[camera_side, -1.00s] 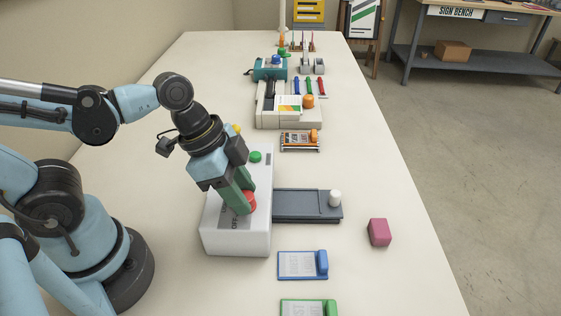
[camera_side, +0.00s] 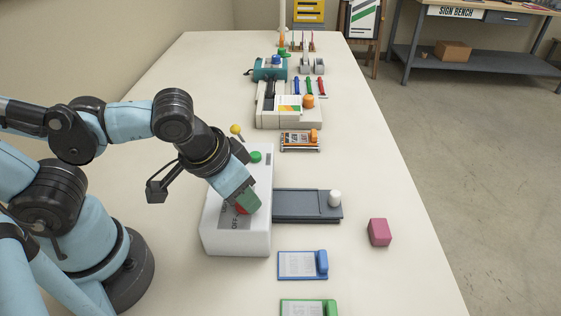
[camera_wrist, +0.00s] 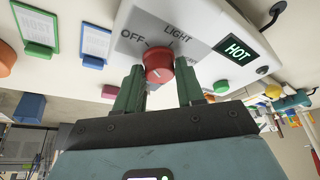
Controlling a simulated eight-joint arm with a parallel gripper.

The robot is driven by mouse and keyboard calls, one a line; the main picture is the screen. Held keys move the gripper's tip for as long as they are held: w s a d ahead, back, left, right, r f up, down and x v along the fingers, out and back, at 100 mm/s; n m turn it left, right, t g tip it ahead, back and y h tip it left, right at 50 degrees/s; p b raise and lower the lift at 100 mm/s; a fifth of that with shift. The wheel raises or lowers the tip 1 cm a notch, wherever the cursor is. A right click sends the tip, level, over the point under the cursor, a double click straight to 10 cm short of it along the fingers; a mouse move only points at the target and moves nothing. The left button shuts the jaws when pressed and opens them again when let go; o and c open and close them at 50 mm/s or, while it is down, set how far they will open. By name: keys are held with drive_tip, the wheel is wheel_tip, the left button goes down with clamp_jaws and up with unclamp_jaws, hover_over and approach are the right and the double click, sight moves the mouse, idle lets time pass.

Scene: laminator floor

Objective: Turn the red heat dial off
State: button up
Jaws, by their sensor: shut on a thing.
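The red heat dial (camera_wrist: 158,62) sits on the top panel of a white laminator (camera_side: 236,238). In the wrist view, OFF and LIGHT are printed beside the dial, and a lit display (camera_wrist: 237,49) reads HOT. My gripper (camera_wrist: 160,76) has one green finger on each side of the dial and is shut on it. In the side view my gripper (camera_side: 246,206) comes down tilted from the upper left and hides most of the dial. I cannot tell clearly which mark the dial points to.
A green button (camera_side: 256,157) is on the laminator behind the gripper. A grey tray (camera_side: 290,204) with a white knob extends to the right. A pink cube (camera_side: 379,232) and a blue-clipped board (camera_side: 298,265) lie on the table. The right edge is mostly clear.

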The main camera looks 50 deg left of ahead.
drive_tip(key=shift+n, duration=0.4)
drive_tip(key=o, duration=1)
drive_tip(key=shift+r, duration=0.1)
drive_tip(key=shift+v, duration=5.9)
drive_tip(key=shift+d, duration=0.1)
